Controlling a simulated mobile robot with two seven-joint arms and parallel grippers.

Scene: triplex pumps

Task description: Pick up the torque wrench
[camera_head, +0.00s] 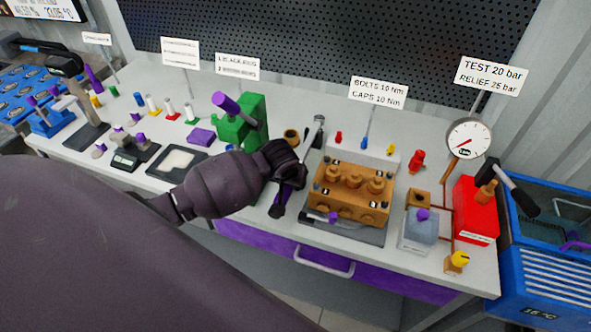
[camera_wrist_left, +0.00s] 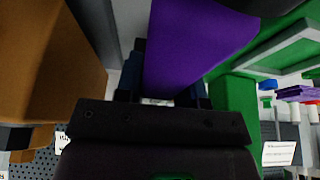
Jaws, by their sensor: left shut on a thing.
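The torque wrench has a silver shaft and head (camera_head: 317,128) showing beyond my left gripper, and a purple handle. My left gripper (camera_head: 284,190) is shut on the handle, just left of the brown pump block (camera_head: 350,190). In the left wrist view the purple handle (camera_wrist_left: 190,45) fills the space between the fingers of the gripper (camera_wrist_left: 160,98). The hand hides part of the wrench, and I cannot tell whether it touches the bench. My right gripper is not in view.
A green fixture (camera_head: 252,122) stands close behind my left arm. A white block with coloured tools (camera_head: 362,149) is behind the pump. A gauge (camera_head: 468,138) and a red box (camera_head: 477,207) stand to the right. The bench's front edge is close to the hand.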

